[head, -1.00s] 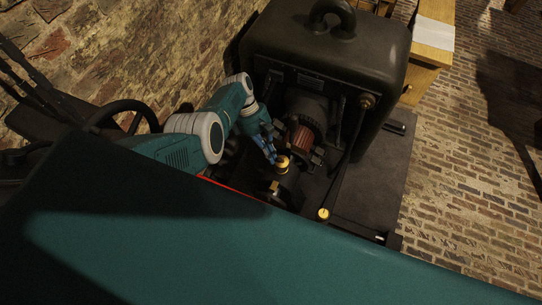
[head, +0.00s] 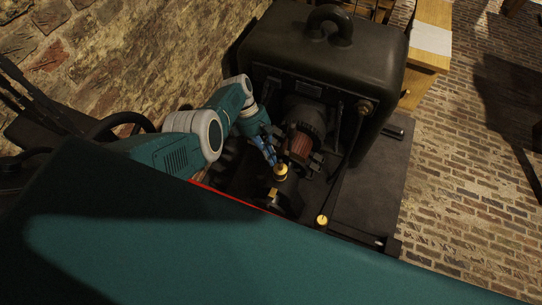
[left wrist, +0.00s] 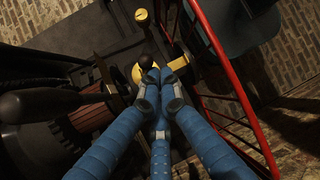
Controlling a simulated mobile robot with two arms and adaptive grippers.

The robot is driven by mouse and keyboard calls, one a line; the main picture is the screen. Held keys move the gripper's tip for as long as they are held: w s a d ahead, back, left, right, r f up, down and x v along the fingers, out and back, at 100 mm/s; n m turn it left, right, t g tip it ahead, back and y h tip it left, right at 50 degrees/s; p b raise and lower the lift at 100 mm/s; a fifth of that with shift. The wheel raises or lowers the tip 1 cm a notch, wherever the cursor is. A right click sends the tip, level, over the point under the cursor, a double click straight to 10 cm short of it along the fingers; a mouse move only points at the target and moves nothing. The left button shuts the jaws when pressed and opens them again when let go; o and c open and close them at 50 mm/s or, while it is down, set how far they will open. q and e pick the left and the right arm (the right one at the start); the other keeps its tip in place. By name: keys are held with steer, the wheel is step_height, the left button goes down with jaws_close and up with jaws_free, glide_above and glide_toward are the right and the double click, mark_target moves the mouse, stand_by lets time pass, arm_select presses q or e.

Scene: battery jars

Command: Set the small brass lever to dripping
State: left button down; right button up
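A round brass fitting (head: 281,171) sits on the dark machine, and a small brass piece (head: 272,192) shows just below it. In the left wrist view the brass fitting (left wrist: 137,74) is partly hidden by my fingertips. A small brass piece (left wrist: 179,62) lies just right of them; I cannot tell for sure that it is the lever, nor its setting. My left gripper (head: 271,158) has its blue fingers pointing down at the fitting. In the left wrist view the fingertips (left wrist: 155,77) are together at its edge, with nothing clearly held. My right gripper is out of view.
The dark machine (head: 325,65) has a ring handle on top and a reddish coil (head: 301,142) close to my fingers. A brass-topped knob (head: 322,219) stands to the right. A red curved bar (left wrist: 225,75) passes right of my fingers. Brick floor (head: 465,180) is open at right.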

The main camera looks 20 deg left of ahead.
arm_select(q)
steer(key=shift+d+r, duration=0.35)
steer(key=shift+r, duration=0.15)
steer(key=v, duration=0.7)
steer(key=shift+a+r, duration=0.15)
steer(key=shift+a, duration=0.15)
steer(key=shift+s, duration=0.1)
